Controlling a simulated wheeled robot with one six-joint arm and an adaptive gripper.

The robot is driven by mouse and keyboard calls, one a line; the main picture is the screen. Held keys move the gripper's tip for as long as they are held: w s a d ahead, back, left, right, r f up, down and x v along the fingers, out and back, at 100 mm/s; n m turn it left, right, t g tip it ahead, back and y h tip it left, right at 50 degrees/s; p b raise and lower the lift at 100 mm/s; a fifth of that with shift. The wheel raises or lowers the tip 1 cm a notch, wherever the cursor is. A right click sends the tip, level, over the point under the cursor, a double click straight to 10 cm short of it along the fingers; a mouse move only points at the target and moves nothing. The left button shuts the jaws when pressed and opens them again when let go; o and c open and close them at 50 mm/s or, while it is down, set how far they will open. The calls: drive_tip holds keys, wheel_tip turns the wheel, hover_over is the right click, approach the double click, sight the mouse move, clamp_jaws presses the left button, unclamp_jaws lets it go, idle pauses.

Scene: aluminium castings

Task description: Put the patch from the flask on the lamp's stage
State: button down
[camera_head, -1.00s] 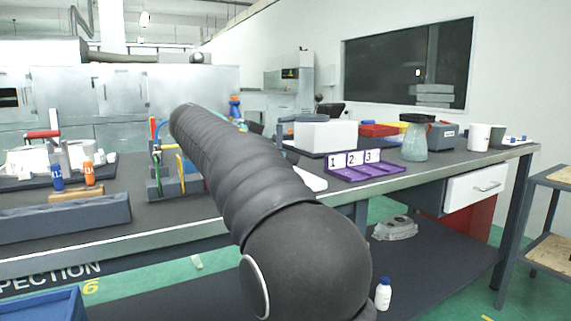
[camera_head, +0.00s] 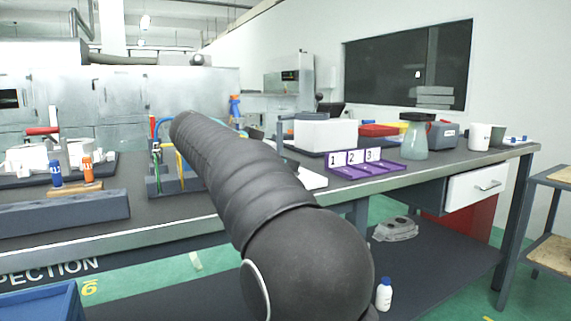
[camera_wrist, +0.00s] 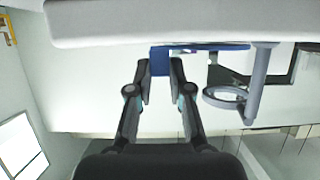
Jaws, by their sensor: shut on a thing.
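My gripper (camera_wrist: 161,68) is shut on a small blue piece (camera_wrist: 160,64) in the wrist view; I cannot tell for certain that it is the patch. A blue strip (camera_wrist: 215,46) runs right from the piece's upper end. A grey post with a ring (camera_wrist: 225,94), perhaps part of the lamp, stands right of the fingers, apart from them. A wide white slab (camera_wrist: 200,20) fills the top. In the head view my dark arm hides my gripper and what is around it. A frosted jar with a black lid (camera_head: 414,143), perhaps the flask, stands on the bench.
A purple tray numbered 1, 2, 3 (camera_head: 365,172) lies on the bench (camera_head: 440,164) right of my arm. Behind it are a white box (camera_head: 326,136) and a red bin (camera_head: 379,131). A rack (camera_head: 165,185) and blue and orange vials (camera_head: 56,173) are at left.

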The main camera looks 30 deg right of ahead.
drive_tip(key=c, duration=1.1)
unclamp_jaws()
drive_tip(key=shift+r+p, duration=0.6)
drive_tip(key=shift+p, duration=0.1)
drive_tip(key=p+v, duration=0.1)
drive_tip(key=v, duration=1.1)
